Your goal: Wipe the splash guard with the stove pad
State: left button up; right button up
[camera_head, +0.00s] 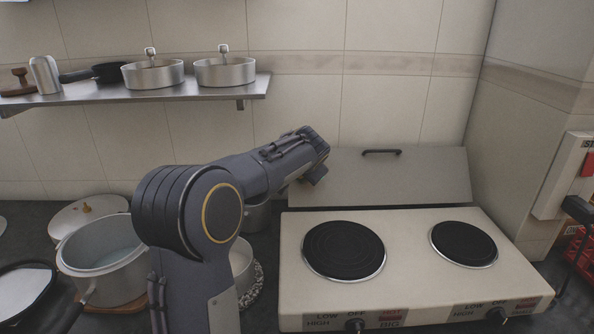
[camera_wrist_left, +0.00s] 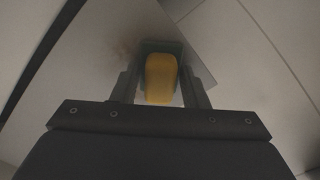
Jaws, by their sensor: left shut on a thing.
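The splash guard (camera_head: 400,178) is a grey metal panel with a dark handle, standing upright behind the two-plate stove. In the left wrist view the splash guard (camera_wrist_left: 110,55) fills the upper left and middle, with a faint brownish stain near its centre. My left gripper (camera_head: 318,160) is at the guard's upper left part. In the left wrist view it is shut on the stove pad (camera_wrist_left: 160,78), a yellow block with a dark green far side. The pad is hidden in the head view. Whether it touches the guard I cannot tell. My right gripper is not in view.
The cream stove (camera_head: 410,285) has two black plates and front knobs. A shelf (camera_head: 180,92) with pans is at upper left. A large pot (camera_head: 105,262) stands left of my arm. A red-and-white wall box (camera_head: 565,178) is at right. Space above the stove is clear.

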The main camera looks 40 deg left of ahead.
aim_at(336, 171)
pick_arm(q)
jog(key=shift+w+d+p, duration=0.1)
jog(key=shift+w+d, duration=0.85)
jog(key=shift+d, duration=0.25)
jog(key=shift+w+d+p, duration=0.1)
jog(key=shift+w+d, duration=0.9)
jog(key=shift+d, duration=0.15)
jog(key=shift+w+d+p, duration=0.1)
jog(key=shift+w+d, duration=0.85)
jog(key=shift+d, duration=0.25)
jog(key=v, duration=0.6)
jog(key=shift+r, duration=0.1)
jog(key=v, duration=0.3)
jog(key=shift+s, duration=0.1)
